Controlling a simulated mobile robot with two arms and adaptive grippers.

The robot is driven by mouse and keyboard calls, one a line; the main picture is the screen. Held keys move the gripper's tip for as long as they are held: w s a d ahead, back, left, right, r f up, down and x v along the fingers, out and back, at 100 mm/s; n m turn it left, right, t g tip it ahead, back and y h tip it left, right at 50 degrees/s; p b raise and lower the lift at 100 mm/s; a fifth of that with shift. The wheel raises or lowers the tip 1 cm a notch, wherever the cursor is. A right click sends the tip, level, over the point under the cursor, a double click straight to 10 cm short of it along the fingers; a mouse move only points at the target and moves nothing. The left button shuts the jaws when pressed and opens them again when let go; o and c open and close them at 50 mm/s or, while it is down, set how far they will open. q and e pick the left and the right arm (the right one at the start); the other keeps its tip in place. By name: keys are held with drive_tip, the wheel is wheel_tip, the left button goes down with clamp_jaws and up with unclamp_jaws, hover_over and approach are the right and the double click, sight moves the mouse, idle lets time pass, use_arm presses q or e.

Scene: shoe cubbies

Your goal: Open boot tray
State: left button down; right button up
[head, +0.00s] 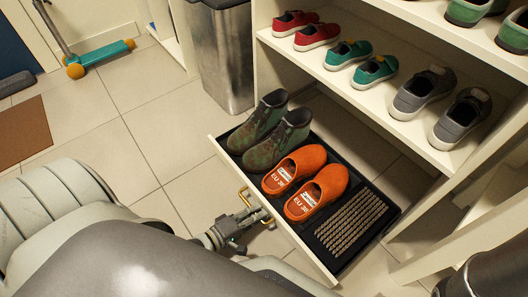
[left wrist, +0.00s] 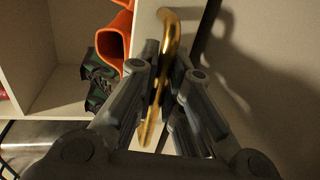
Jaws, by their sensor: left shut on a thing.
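The boot tray (head: 274,240) is a pale-fronted drawer at the bottom of the shoe cubby, pulled out over the floor in the head view. Green boots (head: 270,130), orange shoes (head: 308,180) and a ribbed mat (head: 350,222) lie in its dark inside. A brass handle (head: 247,200) is on its front. My left gripper (head: 238,222) is at the handle. In the left wrist view the fingers (left wrist: 168,88) are shut on the brass handle (left wrist: 171,40). My right gripper is not in view.
Shelves (head: 400,148) above the tray hold red, teal and grey shoes. A metal bin (head: 222,60) stands behind the tray. A teal and orange scooter (head: 100,58) and a brown mat (head: 22,130) are at the far left. Tiled floor left of the tray is clear.

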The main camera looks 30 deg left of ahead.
use_arm(q)
drive_tip(key=shift+s+a, duration=0.1)
drive_tip(key=shift+s, duration=0.1)
drive_tip(key=c, duration=1.5)
unclamp_jaws()
